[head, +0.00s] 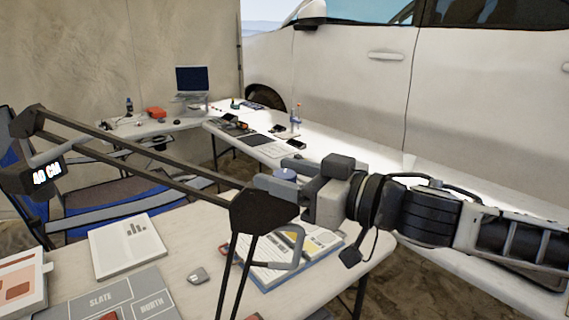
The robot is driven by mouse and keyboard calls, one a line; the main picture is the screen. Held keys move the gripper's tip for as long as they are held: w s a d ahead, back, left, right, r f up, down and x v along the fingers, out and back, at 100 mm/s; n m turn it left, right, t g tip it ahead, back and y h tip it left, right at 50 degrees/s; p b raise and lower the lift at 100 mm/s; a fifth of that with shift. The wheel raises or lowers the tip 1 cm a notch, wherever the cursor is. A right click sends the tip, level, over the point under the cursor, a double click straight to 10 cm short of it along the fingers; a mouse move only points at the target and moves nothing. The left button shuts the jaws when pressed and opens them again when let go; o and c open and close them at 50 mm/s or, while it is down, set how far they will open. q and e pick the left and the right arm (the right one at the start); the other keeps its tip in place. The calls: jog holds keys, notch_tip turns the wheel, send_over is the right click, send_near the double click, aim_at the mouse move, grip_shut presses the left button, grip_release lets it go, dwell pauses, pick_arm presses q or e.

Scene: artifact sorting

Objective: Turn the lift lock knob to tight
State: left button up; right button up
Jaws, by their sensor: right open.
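A dark jointed stand with two long parallel bars crosses the left and middle of the head view. It carries a display reading "40 CM" (47,174) at its left end and a black angular joint block (262,211) at its right end. My right gripper (283,192) comes in from the right, open, with its grey fingers right at this block. The block partly covers the fingers, and I cannot tell whether they touch it. I cannot clearly make out the lift lock knob; it may be hidden by the block or fingers. My left gripper is out of view.
The near table (186,234) holds a white booklet (127,246), a small grey device (197,275), an open book (262,272) and a grey sorting mat (122,300). A far table with tools stands along a white vehicle (355,90). A blue chair (75,230) is at left.

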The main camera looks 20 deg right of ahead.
jog(key=shift+w+a, duration=0.1)
jog(key=shift+a, duration=0.05)
jog(key=c, duration=1)
jog(key=shift+o, duration=0.2)
